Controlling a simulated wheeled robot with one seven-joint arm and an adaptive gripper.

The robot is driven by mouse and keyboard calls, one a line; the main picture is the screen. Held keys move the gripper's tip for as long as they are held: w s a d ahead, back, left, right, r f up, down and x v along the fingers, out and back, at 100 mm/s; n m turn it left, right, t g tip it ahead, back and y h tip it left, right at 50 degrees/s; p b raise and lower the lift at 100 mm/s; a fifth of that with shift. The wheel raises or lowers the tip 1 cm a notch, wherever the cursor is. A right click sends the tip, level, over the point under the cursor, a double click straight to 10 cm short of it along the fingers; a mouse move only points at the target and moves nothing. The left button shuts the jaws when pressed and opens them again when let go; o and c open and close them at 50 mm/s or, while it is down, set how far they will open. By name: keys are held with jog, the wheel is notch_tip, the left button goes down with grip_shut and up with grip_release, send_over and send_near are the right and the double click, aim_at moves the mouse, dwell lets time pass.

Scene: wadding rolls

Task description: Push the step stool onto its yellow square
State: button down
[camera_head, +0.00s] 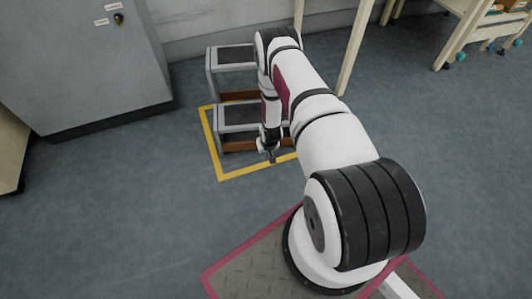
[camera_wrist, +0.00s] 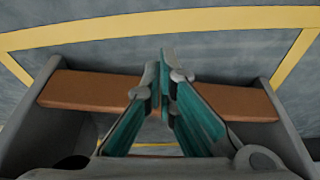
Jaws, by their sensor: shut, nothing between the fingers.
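The grey two-step stool (camera_head: 213,65) with dark treads stands upright in the head view, its lower step towards me. The yellow square outline (camera_head: 211,148) on the floor surrounds the lower-step part. Its far line passes behind or under the stool, partly hidden. My gripper (camera_head: 270,157) points down at the stool's near right side, its fingers shut and empty. In the wrist view my gripper's teal fingers (camera_wrist: 165,75) lie across the stool's brown crossbar (camera_wrist: 90,92), with the yellow near line (camera_wrist: 160,22) beyond. Contact with the stool cannot be told.
A grey cabinet (camera_head: 90,60) stands at the left. A pale table leg (camera_head: 355,45) rises just right of the stool, and another table (camera_head: 455,40) stands at the far right. A wall (camera_head: 200,25) closes the back.

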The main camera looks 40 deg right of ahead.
jog(key=p+v, duration=0.3)
jog(key=v, duration=0.5)
jog(key=shift+s+r+p, duration=0.2)
jog(key=shift+r+p, duration=0.05)
jog(key=shift+p, duration=0.15)
jog(key=shift+a, duration=0.1)
